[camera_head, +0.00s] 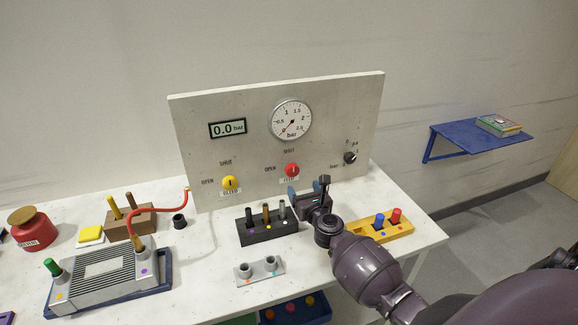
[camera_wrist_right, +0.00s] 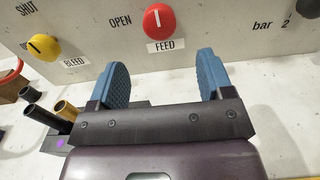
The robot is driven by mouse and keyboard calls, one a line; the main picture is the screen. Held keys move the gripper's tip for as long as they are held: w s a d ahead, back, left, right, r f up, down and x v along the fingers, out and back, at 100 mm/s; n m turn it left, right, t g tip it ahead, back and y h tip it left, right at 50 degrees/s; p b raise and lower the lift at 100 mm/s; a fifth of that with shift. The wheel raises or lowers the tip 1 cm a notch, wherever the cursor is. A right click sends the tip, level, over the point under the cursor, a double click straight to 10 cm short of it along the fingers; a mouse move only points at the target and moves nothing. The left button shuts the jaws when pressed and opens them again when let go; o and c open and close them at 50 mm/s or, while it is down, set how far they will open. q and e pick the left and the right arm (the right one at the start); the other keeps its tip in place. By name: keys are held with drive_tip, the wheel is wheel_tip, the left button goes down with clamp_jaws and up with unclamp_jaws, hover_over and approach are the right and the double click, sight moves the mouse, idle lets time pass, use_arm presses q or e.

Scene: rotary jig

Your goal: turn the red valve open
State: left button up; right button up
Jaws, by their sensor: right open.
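The red valve (camera_head: 292,170) is a round knob on the upright panel (camera_head: 225,105), above a FEED label. SHUT is printed above it and OPEN to its left. In the right wrist view the red valve (camera_wrist_right: 159,22) shows a short white mark standing about upright. My right gripper (camera_head: 309,190) is just in front of and below the knob, open and empty. In the wrist view its two blue fingers (camera_wrist_right: 162,75) stand apart, one to each side below the knob, not touching it. My left gripper is not in view.
A yellow BLEED knob (camera_head: 230,183) is left of the valve and a small black knob (camera_head: 350,158) right. The gauge (camera_head: 291,121) reads near zero; the display (camera_head: 227,128) reads 0.0 bar. A dark block (camera_head: 268,231) with upright pieces and a yellow block (camera_head: 384,231) stand near the gripper.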

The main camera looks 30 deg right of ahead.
sight(294, 173)
drive_tip(key=b+x, duration=0.2)
drive_tip(key=x, duration=0.6)
drive_tip(key=shift+w+b, duration=0.35)
drive_tip(key=shift+b, duration=0.05)
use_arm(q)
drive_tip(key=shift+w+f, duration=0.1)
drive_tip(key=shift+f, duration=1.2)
use_arm(e)
drive_tip(key=shift+x, duration=0.8)
drive_tip(key=shift+r, duration=0.1)
drive_tip(key=c, duration=0.9)
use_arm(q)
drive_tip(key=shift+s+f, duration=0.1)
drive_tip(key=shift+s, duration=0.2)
